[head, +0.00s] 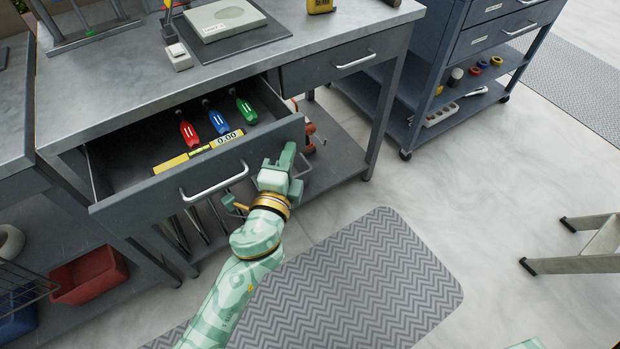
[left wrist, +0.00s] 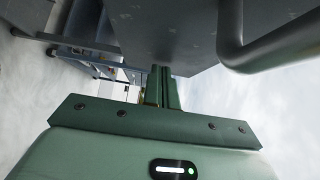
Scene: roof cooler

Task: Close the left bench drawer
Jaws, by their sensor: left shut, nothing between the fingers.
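The left bench drawer (head: 130,206) is pulled open under the grey bench top, with a silver bar handle (head: 216,183) on its front. Inside lie red, blue and green handled tools and a yellow level (head: 198,152). My left gripper (head: 287,157) is shut and empty at the right end of the drawer front, right of the handle. In the left wrist view its closed fingers (left wrist: 162,88) point at the grey drawer front (left wrist: 175,32), and the handle (left wrist: 260,50) is at upper right. I cannot tell whether the fingertips touch the front.
The neighbouring right drawer (head: 340,68) is shut. A blue-grey tool cart (head: 440,95) stands at the right. A red bin (head: 90,275) sits on the lower shelf at the left. A grey patterned mat (head: 370,280) lies on the floor, and a step stool (head: 585,245) stands at the far right.

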